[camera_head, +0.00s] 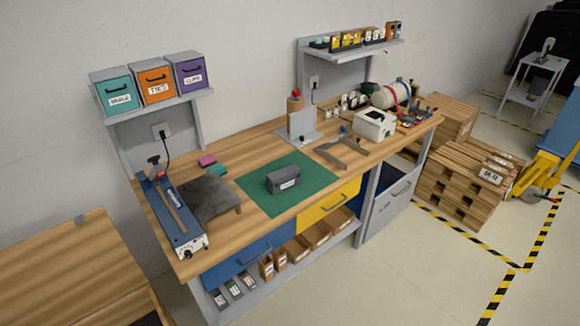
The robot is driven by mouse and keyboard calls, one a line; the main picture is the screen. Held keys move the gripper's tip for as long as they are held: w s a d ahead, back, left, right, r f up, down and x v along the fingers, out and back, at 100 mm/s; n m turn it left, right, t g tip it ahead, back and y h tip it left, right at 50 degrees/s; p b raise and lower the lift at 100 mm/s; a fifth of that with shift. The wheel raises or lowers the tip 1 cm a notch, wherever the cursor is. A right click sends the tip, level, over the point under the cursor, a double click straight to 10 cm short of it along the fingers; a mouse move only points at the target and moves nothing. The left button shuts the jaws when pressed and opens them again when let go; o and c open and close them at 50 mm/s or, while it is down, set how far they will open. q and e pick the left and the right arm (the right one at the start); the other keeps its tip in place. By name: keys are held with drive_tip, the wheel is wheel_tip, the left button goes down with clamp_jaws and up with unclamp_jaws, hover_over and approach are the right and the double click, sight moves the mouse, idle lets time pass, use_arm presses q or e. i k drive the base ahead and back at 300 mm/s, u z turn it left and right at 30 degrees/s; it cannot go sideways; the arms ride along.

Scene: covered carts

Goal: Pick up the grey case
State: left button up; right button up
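Neither my left nor my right gripper shows in the head view.
A low dark plate stand (207,196) and a blue tool (172,218) are left of the mat. A grey metal bracket (343,152), a bottle stand (297,122) and a white box (374,125) are behind and right. Shelves overhang the back.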

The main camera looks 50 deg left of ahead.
sight(281, 180)
drive_tip(key=u, duration=0.5)
drive_tip(key=i, duration=1.05)
drive_tip(key=u, duration=1.65)
drive_tip(key=i, duration=0.65)
drive_tip(key=u, duration=0.55)
